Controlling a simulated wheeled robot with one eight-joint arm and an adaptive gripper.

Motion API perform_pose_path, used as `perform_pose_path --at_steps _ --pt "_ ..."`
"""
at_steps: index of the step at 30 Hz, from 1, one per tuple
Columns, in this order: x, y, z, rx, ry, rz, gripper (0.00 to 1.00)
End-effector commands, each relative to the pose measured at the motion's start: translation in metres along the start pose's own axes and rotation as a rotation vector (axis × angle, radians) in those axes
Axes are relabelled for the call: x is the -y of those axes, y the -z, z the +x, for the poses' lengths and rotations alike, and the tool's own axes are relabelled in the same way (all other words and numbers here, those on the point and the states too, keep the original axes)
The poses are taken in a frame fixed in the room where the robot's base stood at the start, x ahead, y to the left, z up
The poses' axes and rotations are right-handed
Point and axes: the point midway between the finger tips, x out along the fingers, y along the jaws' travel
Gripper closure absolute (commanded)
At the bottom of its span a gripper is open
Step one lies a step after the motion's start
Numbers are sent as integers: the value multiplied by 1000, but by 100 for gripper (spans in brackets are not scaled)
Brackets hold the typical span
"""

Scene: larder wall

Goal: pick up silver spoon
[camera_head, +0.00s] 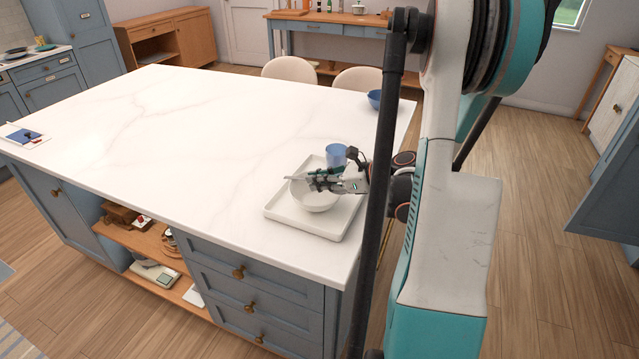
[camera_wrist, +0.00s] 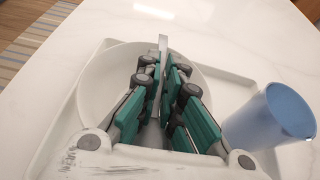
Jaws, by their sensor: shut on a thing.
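The silver spoon (camera_wrist: 163,48) is between the fingers of my gripper (camera_wrist: 162,75) in the wrist view, its end sticking out beyond the fingertips. In the head view, a thin end of the spoon (camera_head: 291,178) shows at the left of my gripper (camera_head: 318,179). My gripper is shut on the spoon, over a white bowl (camera_head: 315,199). The rest of the spoon is hidden by the fingers. The bowl (camera_wrist: 101,87) fills the area behind the fingers in the wrist view. I cannot tell whether the spoon touches the bowl.
The bowl stands on a white square tray (camera_head: 285,212) near the island's right corner. A blue cup (camera_head: 336,154) stands close behind my gripper. A blue bowl (camera_head: 375,99) sits at the far right edge. The marble countertop (camera_head: 170,125) is mostly clear to the left.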

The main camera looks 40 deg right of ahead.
Motion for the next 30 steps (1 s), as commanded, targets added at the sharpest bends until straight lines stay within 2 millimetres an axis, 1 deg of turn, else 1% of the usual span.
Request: perform_pose_path --at_steps 2,5,8,10,14,18,24,27,30 --pt "0 0 -1 -5 0 -1 100" --pt "0 -6 -3 -5 0 0 100" --pt "0 -18 -8 -4 0 0 100" --pt "0 -29 -13 -3 0 0 100" --pt "0 -58 -24 -2 0 0 100" --pt "1 -96 -40 -2 0 0 100" --pt "2 -143 -59 -2 0 0 100" --pt "2 -160 -66 -2 0 0 100" --pt "2 -172 -71 -2 0 0 100"
